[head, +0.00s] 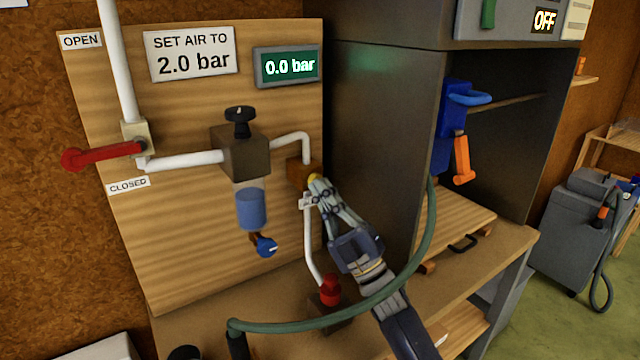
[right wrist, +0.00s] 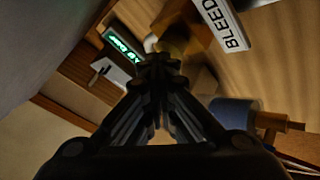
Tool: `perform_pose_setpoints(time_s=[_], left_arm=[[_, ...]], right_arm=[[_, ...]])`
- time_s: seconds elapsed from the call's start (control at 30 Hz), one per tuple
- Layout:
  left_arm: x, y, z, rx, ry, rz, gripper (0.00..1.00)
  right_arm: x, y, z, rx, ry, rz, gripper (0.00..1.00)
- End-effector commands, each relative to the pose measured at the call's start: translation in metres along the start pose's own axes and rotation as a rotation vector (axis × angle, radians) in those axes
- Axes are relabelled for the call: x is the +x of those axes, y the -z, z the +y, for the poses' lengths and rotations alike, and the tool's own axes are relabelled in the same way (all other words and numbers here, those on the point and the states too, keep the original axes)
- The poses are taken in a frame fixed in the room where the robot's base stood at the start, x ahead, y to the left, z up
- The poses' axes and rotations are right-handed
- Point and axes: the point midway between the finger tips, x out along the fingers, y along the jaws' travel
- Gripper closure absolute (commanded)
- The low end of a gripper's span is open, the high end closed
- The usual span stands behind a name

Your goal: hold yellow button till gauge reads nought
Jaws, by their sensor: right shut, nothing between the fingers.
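The yellow button (head: 313,177) sits on a brown block (head: 300,172) at the end of the white pipe on the wooden panel. My right gripper (head: 320,190) is shut and empty, its fingertips at the button; they look to be touching it, but they partly cover it. In the right wrist view the shut fingertips (right wrist: 160,62) lie over the button's place, so I cannot see how far it is pressed. The gauge (head: 287,66) has a green display reading 0.0 bar. My left gripper is not in view.
A red lever (head: 103,155) points left, near the CLOSED label (head: 128,185). A regulator (head: 241,150) with a black knob and blue bowl is left of the button. A green hose (head: 400,277) loops around my right arm. A red fitting (head: 331,291) stands below.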

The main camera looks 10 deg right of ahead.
Motion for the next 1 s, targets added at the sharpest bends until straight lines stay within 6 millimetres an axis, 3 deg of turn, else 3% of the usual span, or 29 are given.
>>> perform_pose_setpoints(time_s=[0.57, 1.0], left_arm=[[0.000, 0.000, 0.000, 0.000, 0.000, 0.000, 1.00], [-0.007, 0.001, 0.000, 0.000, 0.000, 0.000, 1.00]], right_arm=[[-0.001, 0.000, 0.000, 0.000, 0.001, -0.001, 1.00], [-0.013, 0.010, 0.009, 0.000, 0.001, 0.000, 1.00]])
